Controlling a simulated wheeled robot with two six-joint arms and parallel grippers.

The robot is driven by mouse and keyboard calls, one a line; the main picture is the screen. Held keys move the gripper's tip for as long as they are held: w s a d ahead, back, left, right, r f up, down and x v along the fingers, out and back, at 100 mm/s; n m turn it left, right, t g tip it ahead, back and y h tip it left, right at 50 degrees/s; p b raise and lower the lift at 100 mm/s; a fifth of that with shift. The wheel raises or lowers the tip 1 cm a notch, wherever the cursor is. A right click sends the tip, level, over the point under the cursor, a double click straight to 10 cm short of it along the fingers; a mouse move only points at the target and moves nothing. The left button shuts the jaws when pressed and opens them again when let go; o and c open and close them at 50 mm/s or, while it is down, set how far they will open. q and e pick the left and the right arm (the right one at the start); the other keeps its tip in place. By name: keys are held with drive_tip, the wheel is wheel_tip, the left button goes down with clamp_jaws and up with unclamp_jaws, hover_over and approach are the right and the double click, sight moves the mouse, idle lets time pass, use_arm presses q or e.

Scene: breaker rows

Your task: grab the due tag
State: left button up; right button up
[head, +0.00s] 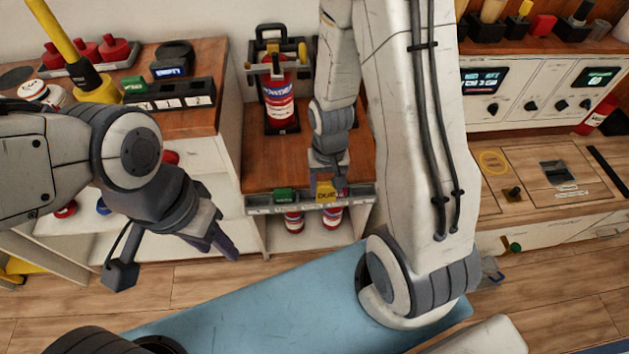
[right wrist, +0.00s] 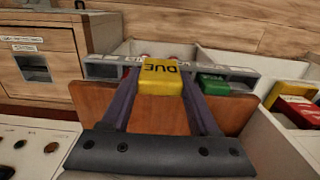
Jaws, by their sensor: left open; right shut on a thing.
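The due tag is a yellow block with DUE in black letters (head: 326,191). It is at the front edge of the wooden shelf, at the grey label rail (head: 262,209). My right gripper (head: 327,172) reaches down to it from above. In the right wrist view the due tag (right wrist: 160,78) sits between the two fingers of my right gripper (right wrist: 161,90), which is shut on it. I cannot tell whether the tag is clear of the rail. My left gripper (head: 222,240) is open and empty, in front of the left bench.
A green tag (head: 285,195) sits left of the due tag on the same rail. A red fire extinguisher (head: 278,98) stands behind on the shelf. Red-and-white canisters (head: 294,221) are below the rail. A control panel (head: 530,90) is at the right.

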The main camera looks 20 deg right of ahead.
drive_tip(key=s+d+r+p, duration=0.2)
drive_tip(key=s+r+p, duration=0.2)
drive_tip(key=p, duration=1)
drive_tip(key=shift+s+d, duration=0.35)
drive_tip(key=shift+s, duration=0.65)
